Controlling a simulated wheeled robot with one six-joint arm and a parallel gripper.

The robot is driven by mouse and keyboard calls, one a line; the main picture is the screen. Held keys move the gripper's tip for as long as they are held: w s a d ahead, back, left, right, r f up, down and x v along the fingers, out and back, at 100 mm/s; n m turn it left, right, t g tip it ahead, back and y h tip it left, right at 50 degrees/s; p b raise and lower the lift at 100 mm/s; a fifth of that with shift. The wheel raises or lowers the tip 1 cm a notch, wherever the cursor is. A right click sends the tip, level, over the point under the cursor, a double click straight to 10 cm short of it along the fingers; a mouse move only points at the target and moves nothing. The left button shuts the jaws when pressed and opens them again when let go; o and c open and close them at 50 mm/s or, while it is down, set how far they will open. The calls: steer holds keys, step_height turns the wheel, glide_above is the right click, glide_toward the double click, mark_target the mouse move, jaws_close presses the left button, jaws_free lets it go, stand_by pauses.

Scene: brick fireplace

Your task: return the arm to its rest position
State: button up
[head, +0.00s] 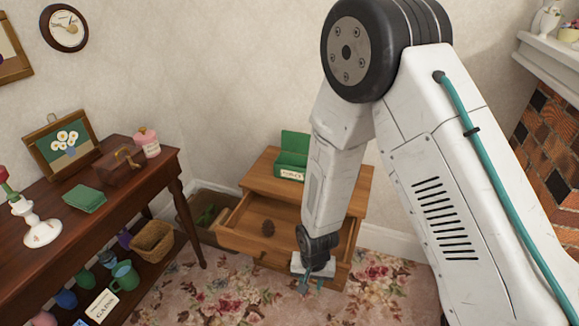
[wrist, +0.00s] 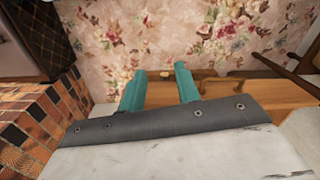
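My arm reaches down from the upper right of the head view, over the small wooden cabinet. My gripper (head: 312,284) hangs low in front of the cabinet's right part, pointing down. In the wrist view its two teal fingers (wrist: 159,84) stand well apart, with nothing held between them. The arm hides part of the cabinet and drawer front.
A green box (head: 292,160) sits on the cabinet. A dark wooden table (head: 105,205) with ornaments stands at left, a wicker basket (head: 152,241) on its lower shelf. A brick fireplace (head: 552,140) is at right. Floral carpet (head: 385,290) lies clear in front.

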steer(key=s+d+r, duration=0.6)
steer(key=d+r, duration=0.1)
steer(key=r, duration=0.7)
steer(key=s+d+r+n+t, duration=0.1)
steer(key=s+d+r, duration=0.5)
steer(key=r, duration=0.8)
steer(key=s+d+r, duration=0.6)
steer(key=d+r, duration=0.1)
steer(key=r, duration=0.8)
steer(key=shift+d+n, duration=0.3)
steer(key=shift+d, duration=0.05)
